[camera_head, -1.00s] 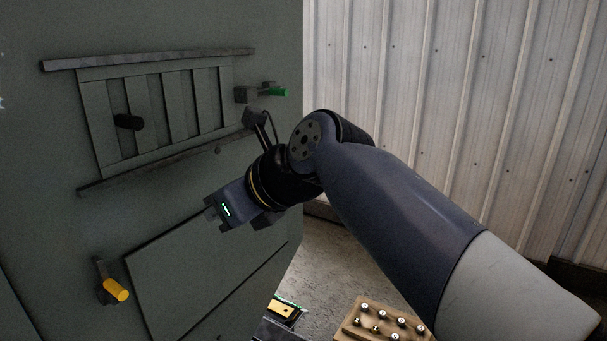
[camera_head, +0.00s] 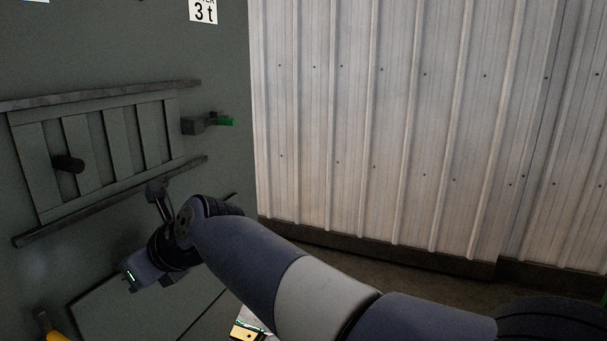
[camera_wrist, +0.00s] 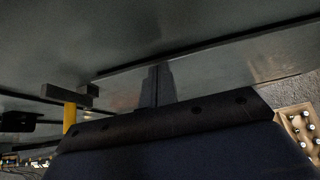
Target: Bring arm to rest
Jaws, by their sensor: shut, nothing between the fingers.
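My arm reaches from the lower right of the head view toward the dark green enclosure (camera_head: 215,65) on the left. My gripper (camera_head: 138,277) is at its end, in front of the enclosure's lower part, and its fingertips are hard to make out there. In the wrist view my gripper (camera_wrist: 157,78) shows its two fingers shut together with nothing between them. Behind them lies a flat panel (camera_wrist: 215,70) with a dark edge. Whether the fingers touch it I cannot tell.
A slatted cover (camera_head: 105,150) with a black knob (camera_head: 68,163) sits between two rails. A green-tipped latch (camera_head: 215,122) is right of it. A yellow handle (camera_wrist: 70,118) is near my gripper. A corrugated wall (camera_head: 400,110) stands behind.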

